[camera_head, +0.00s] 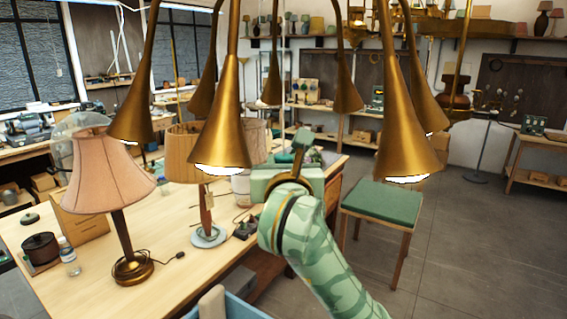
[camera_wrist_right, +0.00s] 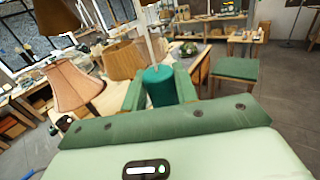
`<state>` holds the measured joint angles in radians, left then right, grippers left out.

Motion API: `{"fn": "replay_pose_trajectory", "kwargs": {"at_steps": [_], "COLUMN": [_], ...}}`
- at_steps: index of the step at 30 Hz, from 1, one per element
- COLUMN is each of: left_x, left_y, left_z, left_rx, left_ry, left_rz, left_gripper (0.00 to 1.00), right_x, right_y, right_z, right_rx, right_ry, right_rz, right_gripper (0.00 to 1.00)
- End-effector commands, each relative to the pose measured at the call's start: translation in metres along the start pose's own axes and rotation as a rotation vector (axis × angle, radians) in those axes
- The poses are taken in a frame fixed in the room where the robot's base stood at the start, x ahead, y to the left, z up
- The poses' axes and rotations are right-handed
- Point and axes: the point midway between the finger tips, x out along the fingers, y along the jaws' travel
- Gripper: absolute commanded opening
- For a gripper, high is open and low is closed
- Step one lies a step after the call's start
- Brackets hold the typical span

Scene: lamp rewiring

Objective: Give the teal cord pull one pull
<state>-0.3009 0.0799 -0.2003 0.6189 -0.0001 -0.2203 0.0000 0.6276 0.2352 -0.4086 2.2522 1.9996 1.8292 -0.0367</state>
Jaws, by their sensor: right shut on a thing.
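The teal cord pull (camera_wrist_right: 159,90) is a small cylinder on a pale cord (camera_wrist_right: 148,47) that runs up from it in the right wrist view. My right gripper (camera_wrist_right: 158,82) is shut on it, with one green finger on each side. In the head view my right gripper (camera_head: 301,143) is above the right end of the workbench, among the hanging brass shades. The pull itself cannot be made out there. My left gripper is in neither view.
Several brass lamp shades (camera_head: 222,130) hang close in front. A pink-shaded lamp (camera_head: 107,177) and a pleated tan lamp (camera_head: 187,153) stand on the wooden workbench (camera_head: 190,270). A green-topped stool (camera_head: 384,201) stands right of it. The floor at right is clear.

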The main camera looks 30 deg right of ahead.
Motion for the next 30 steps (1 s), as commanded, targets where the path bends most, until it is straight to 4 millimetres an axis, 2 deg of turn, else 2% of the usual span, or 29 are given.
{"fn": "replay_pose_trajectory", "kwargs": {"at_steps": [16, 30], "left_x": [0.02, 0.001], "left_y": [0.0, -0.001], "left_z": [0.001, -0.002], "left_rx": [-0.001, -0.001], "left_ry": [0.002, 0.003], "left_rz": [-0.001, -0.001], "left_gripper": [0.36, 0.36], "right_x": [0.0, 0.0], "right_y": [0.0, 0.0], "right_z": [-0.023, 0.0], "right_rx": [0.0, 0.001], "right_ry": [0.001, 0.0], "right_rz": [0.0, 0.0], "right_gripper": [0.07, 0.07]}}
